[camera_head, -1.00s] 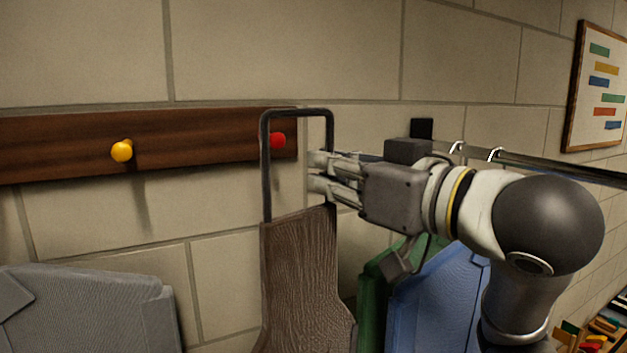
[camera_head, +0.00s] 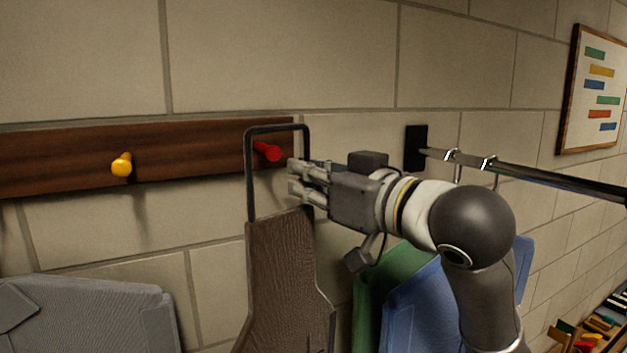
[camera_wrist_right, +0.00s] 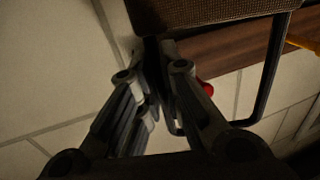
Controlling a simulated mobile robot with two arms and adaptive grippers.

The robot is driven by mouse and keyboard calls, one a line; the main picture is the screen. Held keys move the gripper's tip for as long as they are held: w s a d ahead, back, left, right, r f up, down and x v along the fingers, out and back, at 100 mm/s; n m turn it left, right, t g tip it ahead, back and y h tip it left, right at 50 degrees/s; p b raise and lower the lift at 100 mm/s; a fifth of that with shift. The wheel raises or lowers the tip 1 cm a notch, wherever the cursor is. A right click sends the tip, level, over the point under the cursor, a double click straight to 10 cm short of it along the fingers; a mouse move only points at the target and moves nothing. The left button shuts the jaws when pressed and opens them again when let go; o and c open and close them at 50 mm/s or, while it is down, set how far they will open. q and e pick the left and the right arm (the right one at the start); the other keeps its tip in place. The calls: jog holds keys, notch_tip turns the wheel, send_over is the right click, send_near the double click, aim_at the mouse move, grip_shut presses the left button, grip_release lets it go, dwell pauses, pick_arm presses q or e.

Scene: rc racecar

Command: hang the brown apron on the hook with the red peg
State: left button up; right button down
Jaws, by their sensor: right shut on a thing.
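The brown apron (camera_head: 283,270) hangs upright in the head view with its stiff dark neck loop (camera_head: 250,180) above it. My right gripper (camera_head: 292,180) is shut on the right side of the neck loop, which also shows in the right wrist view (camera_wrist_right: 272,75). The red peg (camera_head: 268,151) on the wooden rail shows inside the loop's outline. I cannot tell whether the loop is around the peg or in front of it. The red peg shows partly in the right wrist view (camera_wrist_right: 206,88), behind a finger. My left gripper is out of view.
The wooden rail (camera_head: 60,160) also bears a yellow peg (camera_head: 122,165). A grey cloth (camera_head: 100,310) is at lower left. Green (camera_head: 395,265) and blue (camera_head: 420,310) cloths hang behind my right arm. A metal rod (camera_head: 540,178) extends from the wall on the right.

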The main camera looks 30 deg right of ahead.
jog(key=w, duration=0.3)
jog(key=w+f+b, duration=0.1)
jog(key=w, duration=0.1)
jog(key=shift+w+d, duration=0.15)
jog(key=shift+f, duration=0.5)
dwell(0.8)
